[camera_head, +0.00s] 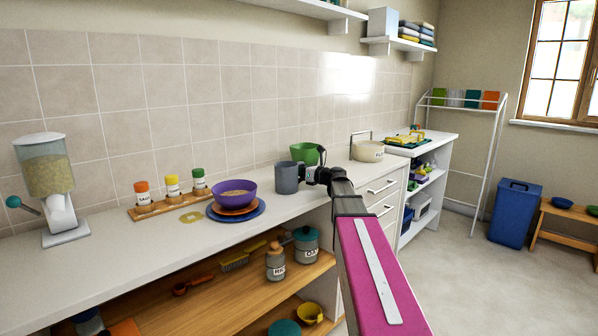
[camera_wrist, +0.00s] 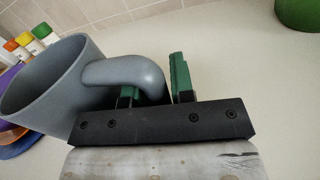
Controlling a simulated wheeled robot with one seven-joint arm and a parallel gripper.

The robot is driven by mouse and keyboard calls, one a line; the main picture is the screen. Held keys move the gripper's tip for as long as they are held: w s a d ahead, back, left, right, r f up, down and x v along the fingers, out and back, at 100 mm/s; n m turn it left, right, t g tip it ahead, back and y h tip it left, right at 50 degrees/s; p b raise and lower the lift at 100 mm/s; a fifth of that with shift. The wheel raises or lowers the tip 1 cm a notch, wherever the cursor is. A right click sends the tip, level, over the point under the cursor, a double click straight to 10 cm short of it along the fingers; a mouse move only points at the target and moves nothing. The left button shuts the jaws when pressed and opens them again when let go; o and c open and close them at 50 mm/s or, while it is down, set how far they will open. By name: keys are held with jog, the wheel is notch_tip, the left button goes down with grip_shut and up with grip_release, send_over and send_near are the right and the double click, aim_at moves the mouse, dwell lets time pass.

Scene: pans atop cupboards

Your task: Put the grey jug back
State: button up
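The grey jug (camera_head: 287,178) is upright at the counter, right of the purple bowl. In the wrist view the jug (camera_wrist: 45,95) fills the left side, its open mouth towards the upper left. Its handle (camera_wrist: 125,72) reaches to the right between my fingers. My gripper (camera_wrist: 155,88) has green-padded fingers, one inside the handle loop and one outside, close against it. Part of the inner finger is hidden behind the handle. In the head view my gripper (camera_head: 312,175) is at the jug's right side. I cannot tell whether the jug's base touches the counter.
A green bowl or pot (camera_head: 306,153) stands just behind the jug. The purple bowl (camera_head: 236,193) sits on stacked plates to the left, near a spice rack (camera_head: 172,205). A cream pot (camera_head: 368,151) is to the right. The counter front (camera_head: 130,262) is bare.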

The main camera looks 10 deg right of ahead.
jog(key=shift+o, duration=1.2)
jog(key=shift+r, duration=0.2)
jog(key=v, duration=1.2)
